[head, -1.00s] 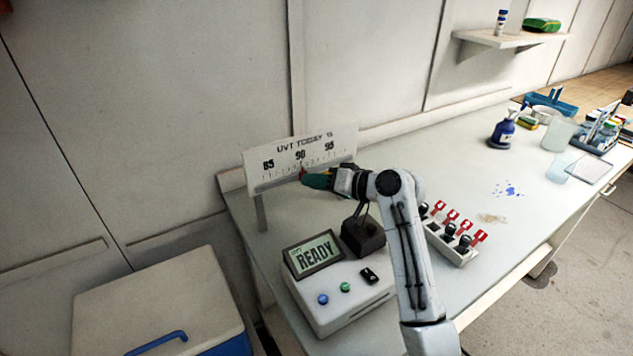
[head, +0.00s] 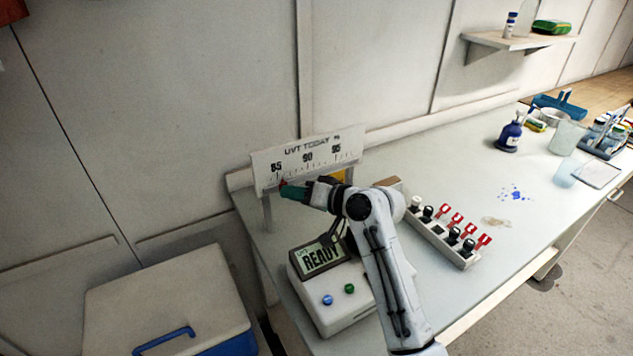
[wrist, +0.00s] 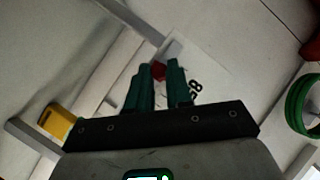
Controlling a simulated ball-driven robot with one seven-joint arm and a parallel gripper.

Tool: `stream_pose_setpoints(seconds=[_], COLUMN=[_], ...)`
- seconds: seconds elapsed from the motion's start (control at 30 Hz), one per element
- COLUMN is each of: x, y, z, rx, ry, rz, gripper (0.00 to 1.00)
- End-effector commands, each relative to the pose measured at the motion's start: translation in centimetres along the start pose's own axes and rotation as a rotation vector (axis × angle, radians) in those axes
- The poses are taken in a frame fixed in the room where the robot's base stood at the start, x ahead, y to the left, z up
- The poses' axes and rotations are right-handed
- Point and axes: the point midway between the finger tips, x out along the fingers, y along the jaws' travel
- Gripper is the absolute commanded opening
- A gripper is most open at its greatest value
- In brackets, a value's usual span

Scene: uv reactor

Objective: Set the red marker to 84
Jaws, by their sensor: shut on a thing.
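The white scale board (head: 322,153), headed "UVT TODAY %" with the numbers 85, 90 and 95, stands on legs at the back left of the bench. My gripper (head: 284,189) is at its lower left part, close to the 85. In the wrist view, the red marker (wrist: 158,70) shows between the tips of my green fingers (wrist: 160,74), and my gripper is shut on it. In the head view only a bit of red (head: 283,182) shows at the fingertips. The marker's exact reading is hidden by the fingers.
Below the board stands a white device with a "READY" display (head: 320,256) and buttons. A strip of black knobs and red tags (head: 440,236) lies to the right of my arm. A cooler box (head: 165,300) stands on the left. The middle right of the bench is mostly clear.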

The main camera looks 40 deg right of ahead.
Motion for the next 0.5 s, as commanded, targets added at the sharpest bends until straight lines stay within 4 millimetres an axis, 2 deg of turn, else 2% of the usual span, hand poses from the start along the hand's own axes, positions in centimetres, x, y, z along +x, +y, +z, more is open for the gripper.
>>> stream_pose_setpoints(seconds=[0.03, 0.13, 0.5], x=[0.5, 1.1, 1.5], y=[-0.9, -1.7, -2.1], z=[0.6, 1.3, 1.7], rx=[0.0, -0.001, 0.0], ry=[-0.006, -0.004, -0.004], rz=[-0.001, 0.0, -0.003], gripper=[0.0, 0.0, 0.0])
